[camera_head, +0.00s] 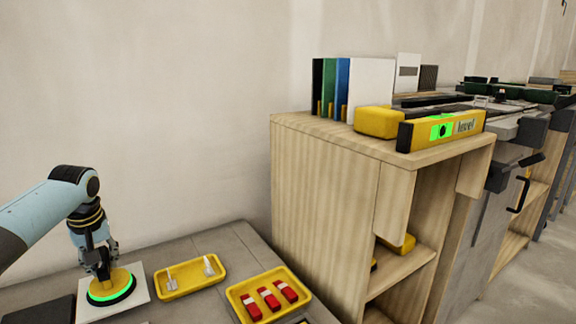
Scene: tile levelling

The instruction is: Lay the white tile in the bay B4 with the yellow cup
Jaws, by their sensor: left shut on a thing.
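My left gripper (103,266) is shut on the yellow cup (116,283), a round suction cup with a glowing green ring around its base. The cup sits on a white tile (142,289), which looks flat under it at the lower left. I cannot tell whether the tile rests on the surface below or hangs just above it. Bay B4 cannot be made out; no bay label is readable. My right gripper is not in view.
A yellow tray (190,284) with small light pieces and a yellow tray (243,287) with red pieces lie right of the tile. A wooden cabinet (320,190) bears upright tiles (373,85) and a yellow level (465,126). A dark tile (40,311) lies at the lower left.

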